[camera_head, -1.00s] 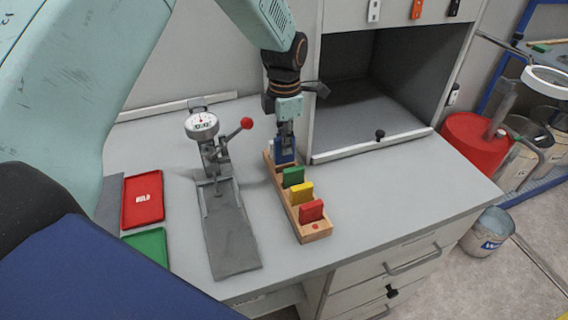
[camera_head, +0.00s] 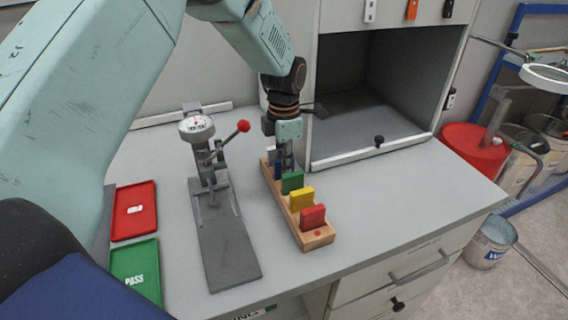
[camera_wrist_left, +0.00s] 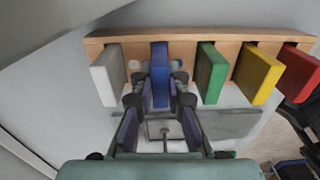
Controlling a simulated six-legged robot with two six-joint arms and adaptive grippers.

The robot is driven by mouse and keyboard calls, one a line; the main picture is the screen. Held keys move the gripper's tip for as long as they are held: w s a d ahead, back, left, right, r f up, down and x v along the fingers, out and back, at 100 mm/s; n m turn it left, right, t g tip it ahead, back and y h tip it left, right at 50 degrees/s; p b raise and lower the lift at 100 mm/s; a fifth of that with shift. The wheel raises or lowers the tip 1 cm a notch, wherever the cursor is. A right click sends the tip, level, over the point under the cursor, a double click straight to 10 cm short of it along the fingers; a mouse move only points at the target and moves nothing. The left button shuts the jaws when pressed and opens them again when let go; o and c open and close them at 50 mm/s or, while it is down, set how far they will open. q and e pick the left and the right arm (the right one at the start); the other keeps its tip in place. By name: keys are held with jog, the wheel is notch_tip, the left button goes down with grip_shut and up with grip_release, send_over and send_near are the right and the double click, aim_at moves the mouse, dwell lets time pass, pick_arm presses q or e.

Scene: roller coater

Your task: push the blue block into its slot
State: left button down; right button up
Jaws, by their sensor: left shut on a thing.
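The blue block (camera_wrist_left: 160,72) stands in line with the other blocks at the wooden rack (camera_wrist_left: 225,36), between the white block and the green block. In the head view the blue block (camera_head: 278,168) is mostly hidden by my left gripper (camera_head: 286,160). In the left wrist view my left gripper (camera_wrist_left: 160,98) has its fingers on both sides of the blue block, shut on it. Its lower end and the slot under it are hidden, so I cannot tell how deep it sits.
Green (camera_head: 292,182), yellow (camera_head: 301,198) and red (camera_head: 313,217) blocks stand in the same rack; the white block (camera_wrist_left: 108,74) is at its other end. A dial gauge stand (camera_head: 222,230) is left of the rack. Red (camera_head: 134,211) and green (camera_head: 136,270) trays lie farther left.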

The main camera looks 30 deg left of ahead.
pick_arm(q)
jog(key=c, duration=1.7)
grip_release()
jog(key=shift+w+f, duration=0.15)
jog(key=shift+f, duration=0.05)
jog(key=o, duration=0.4)
jog(key=shift+s+r, duration=0.2)
jog(key=shift+s, duration=0.05)
jog(key=shift+c, duration=0.2)
jog(key=shift+w, duration=0.2)
jog(key=shift+w+r, duration=0.1)
jog(key=shift+r, duration=0.25)
notch_tip(320, 180, up, 10)
jog(key=shift+f, duration=0.25)
jog(key=shift+s+r+p, duration=0.2)
jog(key=shift+r+p, duration=0.1)
jog(key=shift+r, duration=0.65)
